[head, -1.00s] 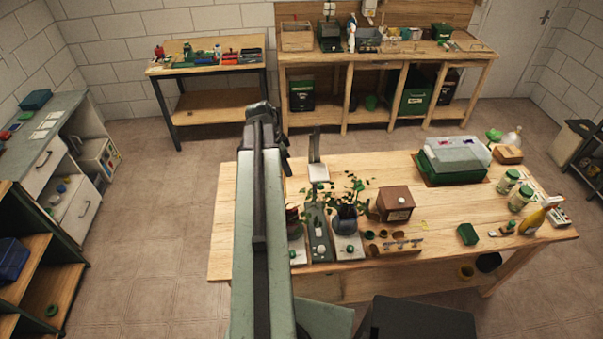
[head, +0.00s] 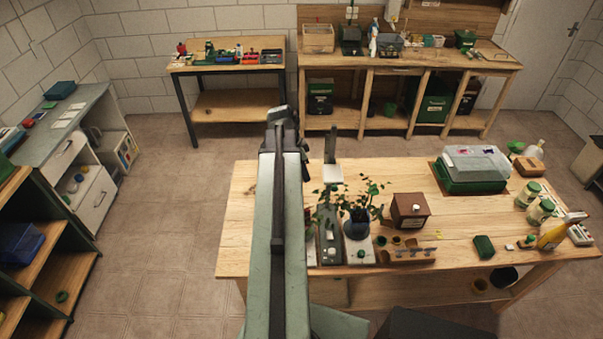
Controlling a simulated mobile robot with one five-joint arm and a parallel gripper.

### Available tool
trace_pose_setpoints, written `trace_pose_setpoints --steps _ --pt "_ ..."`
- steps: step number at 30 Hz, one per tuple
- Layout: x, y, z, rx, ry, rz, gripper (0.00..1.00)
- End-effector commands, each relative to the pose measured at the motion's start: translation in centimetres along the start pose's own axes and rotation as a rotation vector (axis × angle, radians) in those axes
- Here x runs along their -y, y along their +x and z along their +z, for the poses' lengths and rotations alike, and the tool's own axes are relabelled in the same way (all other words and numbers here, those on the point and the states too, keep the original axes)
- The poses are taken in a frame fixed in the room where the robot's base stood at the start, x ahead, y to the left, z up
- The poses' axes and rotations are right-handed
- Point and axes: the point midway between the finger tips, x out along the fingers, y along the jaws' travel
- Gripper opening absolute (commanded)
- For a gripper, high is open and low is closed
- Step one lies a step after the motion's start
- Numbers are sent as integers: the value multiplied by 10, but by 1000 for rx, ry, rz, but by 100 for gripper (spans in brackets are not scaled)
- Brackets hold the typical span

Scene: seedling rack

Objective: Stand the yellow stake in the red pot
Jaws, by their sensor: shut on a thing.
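My arm reaches forward up the middle of the head view, and my gripper (head: 283,114) is at its far end, beyond the near table's back left edge as seen in the picture. It shows small and dark, and my arm hides most of it. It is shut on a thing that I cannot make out. I cannot pick out the yellow stake. I cannot single out a red pot either; small red items (head: 182,49) on the back left table are too small to name.
The near wooden table (head: 245,225) holds a potted plant (head: 358,222), a brown box (head: 410,210), a green case (head: 470,175), jars and a yellow bottle (head: 553,236). A long bench (head: 410,70) stands behind. Shelves (head: 50,235) stand at left. Floor (head: 165,220) is clear between.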

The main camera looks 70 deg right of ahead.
Motion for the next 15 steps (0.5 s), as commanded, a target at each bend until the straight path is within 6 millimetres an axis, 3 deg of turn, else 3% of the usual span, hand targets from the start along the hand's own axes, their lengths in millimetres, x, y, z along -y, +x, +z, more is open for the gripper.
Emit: trace_pose_setpoints --steps 15 --pt "0 38 11 0 -1 0 4"
